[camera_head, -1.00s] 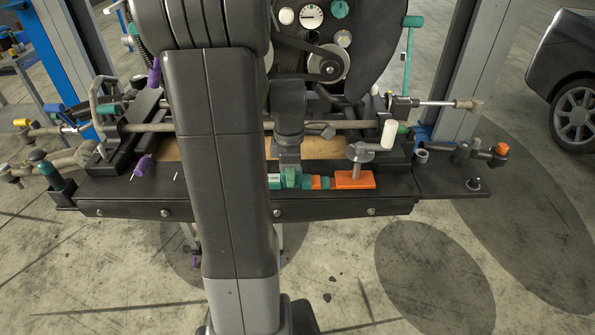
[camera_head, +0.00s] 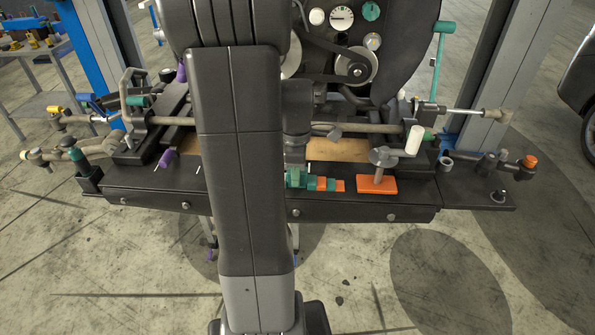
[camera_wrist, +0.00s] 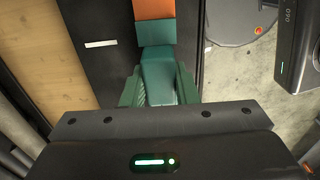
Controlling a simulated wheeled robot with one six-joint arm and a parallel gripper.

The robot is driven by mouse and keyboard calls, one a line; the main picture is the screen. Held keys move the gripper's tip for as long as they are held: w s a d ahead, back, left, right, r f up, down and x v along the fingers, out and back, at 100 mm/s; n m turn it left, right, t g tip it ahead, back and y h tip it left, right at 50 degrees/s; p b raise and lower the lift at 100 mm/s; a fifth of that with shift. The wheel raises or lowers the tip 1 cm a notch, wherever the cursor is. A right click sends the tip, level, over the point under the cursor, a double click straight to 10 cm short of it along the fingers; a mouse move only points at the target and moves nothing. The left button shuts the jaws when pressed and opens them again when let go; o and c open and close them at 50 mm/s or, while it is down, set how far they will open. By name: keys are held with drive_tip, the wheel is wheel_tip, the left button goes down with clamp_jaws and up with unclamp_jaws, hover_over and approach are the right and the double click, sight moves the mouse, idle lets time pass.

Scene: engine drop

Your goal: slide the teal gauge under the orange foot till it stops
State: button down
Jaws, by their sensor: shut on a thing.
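The stepped gauge has teal and orange bands (camera_head: 322,184) and lies low along the front of the bench in the head view. The orange foot (camera_head: 377,185) is a flat block under a grey post, just right of the gauge's thin end. A small dark gap shows between them. My gripper (camera_wrist: 158,88) is shut on the gauge's teal end (camera_wrist: 158,70) in the wrist view, with a green finger on each side. An orange band (camera_wrist: 153,9) of the gauge shows at the top edge there. In the head view my arm hides the gauge's left part.
A white cylinder (camera_head: 414,141) on a handle stands above the foot. A dark bench (camera_head: 345,213) carries a wooden board (camera_head: 338,151) behind the gauge. A side shelf (camera_head: 470,192) with fittings is at the right.

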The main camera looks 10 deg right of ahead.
drive_tip(key=shift+r, duration=0.1)
drive_tip(key=shift+r+p, duration=2.45)
drive_tip(key=shift+r, duration=0.5)
drive_tip(key=shift+s+f, duration=0.1)
